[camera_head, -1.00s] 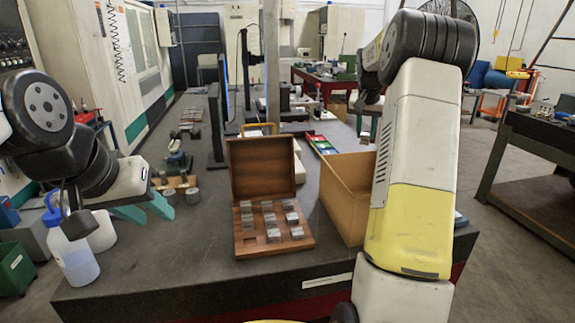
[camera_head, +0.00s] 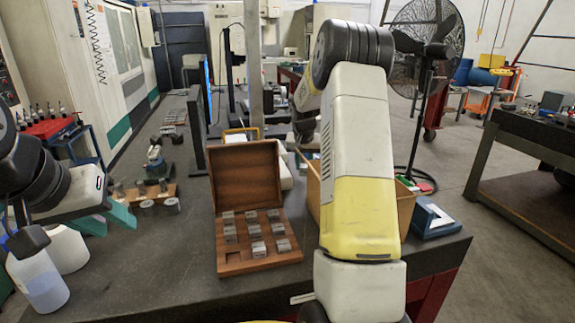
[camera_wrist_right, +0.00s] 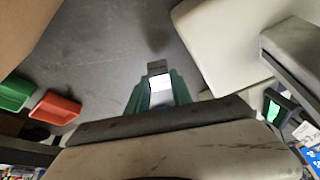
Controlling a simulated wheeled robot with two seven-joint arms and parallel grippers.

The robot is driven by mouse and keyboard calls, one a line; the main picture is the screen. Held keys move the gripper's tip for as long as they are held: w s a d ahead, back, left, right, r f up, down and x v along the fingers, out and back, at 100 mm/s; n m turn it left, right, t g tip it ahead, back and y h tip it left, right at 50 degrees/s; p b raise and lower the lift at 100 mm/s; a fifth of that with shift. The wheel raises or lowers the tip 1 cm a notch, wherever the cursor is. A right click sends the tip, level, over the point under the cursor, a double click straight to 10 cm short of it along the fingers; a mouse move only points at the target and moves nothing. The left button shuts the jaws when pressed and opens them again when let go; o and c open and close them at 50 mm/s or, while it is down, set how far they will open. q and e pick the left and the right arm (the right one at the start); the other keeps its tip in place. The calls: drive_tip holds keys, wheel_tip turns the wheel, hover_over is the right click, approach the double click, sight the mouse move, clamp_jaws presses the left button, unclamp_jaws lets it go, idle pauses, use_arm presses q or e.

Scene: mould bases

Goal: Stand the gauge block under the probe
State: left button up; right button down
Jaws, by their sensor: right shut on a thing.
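My right gripper (camera_wrist_right: 155,95) shows its green fingers in the right wrist view, shut on a small metal gauge block (camera_wrist_right: 158,68). The block has a grey end and a bright, glaring face. In the head view my right arm hides this gripper and the block. My left gripper (camera_head: 112,217) is at the left of the head view, with its teal fingers apart and nothing between them. An open wooden case (camera_head: 228,266) holds several grey blocks in rows. I cannot make out the probe clearly in either view.
A cardboard box (camera_head: 311,190) stands right of the case, partly behind my arm. A tall post (camera_head: 254,70) and dark screen stand (camera_head: 193,125) rise behind it. A white bottle (camera_head: 40,285) is front left. Red (camera_wrist_right: 55,108) and green bins (camera_wrist_right: 14,93) show in the wrist view.

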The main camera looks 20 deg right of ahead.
sight(304, 168)
drive_tip(key=shift+f, duration=0.6)
drive_tip(key=shift+w+d+r, duration=0.1)
drive_tip(key=shift+w+d, duration=0.1)
drive_tip(key=shift+w, duration=0.1)
drive_tip(key=w, duration=0.1)
drive_tip(key=w+d, duration=0.1)
drive_tip(key=w+f, duration=0.1)
drive_tip(key=shift+d, duration=0.25)
drive_tip(key=shift+f, duration=0.1)
drive_tip(key=shift+f, duration=0.1)
drive_tip(key=c, duration=1.1)
unclamp_jaws()
drive_tip(key=v, duration=1.2)
